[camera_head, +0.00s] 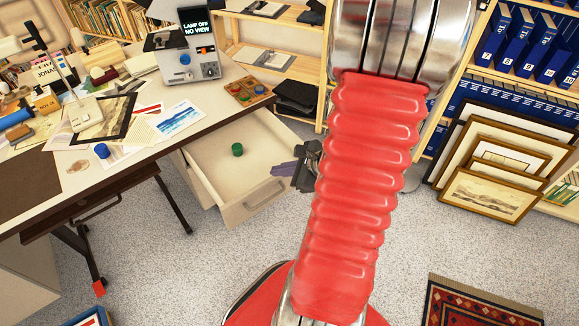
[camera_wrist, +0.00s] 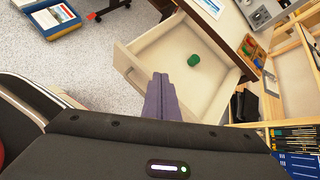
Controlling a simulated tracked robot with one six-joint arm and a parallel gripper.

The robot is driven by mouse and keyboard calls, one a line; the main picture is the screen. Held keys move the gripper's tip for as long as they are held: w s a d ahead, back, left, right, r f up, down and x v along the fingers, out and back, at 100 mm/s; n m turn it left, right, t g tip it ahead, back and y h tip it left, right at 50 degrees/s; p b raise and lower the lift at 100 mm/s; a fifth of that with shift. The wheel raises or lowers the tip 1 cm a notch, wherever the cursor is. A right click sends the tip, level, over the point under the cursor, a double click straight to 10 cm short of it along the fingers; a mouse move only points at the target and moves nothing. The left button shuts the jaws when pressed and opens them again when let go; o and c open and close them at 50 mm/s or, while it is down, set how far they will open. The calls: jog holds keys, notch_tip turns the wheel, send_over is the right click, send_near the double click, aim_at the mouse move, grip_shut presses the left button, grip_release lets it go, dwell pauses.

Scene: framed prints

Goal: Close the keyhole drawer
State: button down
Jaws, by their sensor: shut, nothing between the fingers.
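The drawer (camera_head: 207,178) is pulled out from under the desk at the picture's middle. It is cream-coloured with a handle on its front panel (camera_head: 254,205), and a green round object (camera_head: 237,149) lies inside. I cannot make out a keyhole. My gripper (camera_head: 289,175) is at the right end of the drawer front, its grey-purple fingers shut and empty. In the wrist view the drawer (camera_wrist: 205,42) is open too, and the shut fingers (camera_wrist: 161,80) lie over its front edge near the right end. I cannot tell whether they touch it.
The desk (camera_head: 150,150) carries prints, papers, a blue round object (camera_head: 102,151) and a grey device (camera_head: 187,50) reading "LAMP OFF NO VIEW". Framed prints (camera_head: 490,195) lean against shelves at the right. A patterned rug (camera_head: 480,303) lies at lower right. Carpet in front of the drawer is clear.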

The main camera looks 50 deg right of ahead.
jog(key=s+d+f+m+h, duration=0.3)
jog(key=s+d+f+m, duration=0.4)
jog(key=d+m, duration=0.1)
jog(key=shift+s+d+f+h, duration=0.3)
jog(key=shift+s+f, duration=0.1)
jog(key=shift+w, duration=0.1)
jog(key=w+r+x, duration=0.1)
jog(key=r+x, duration=0.1)
jog(key=x, duration=1.1)
jog(key=shift+w, duration=0.3)
jog(key=shift+d, duration=0.1)
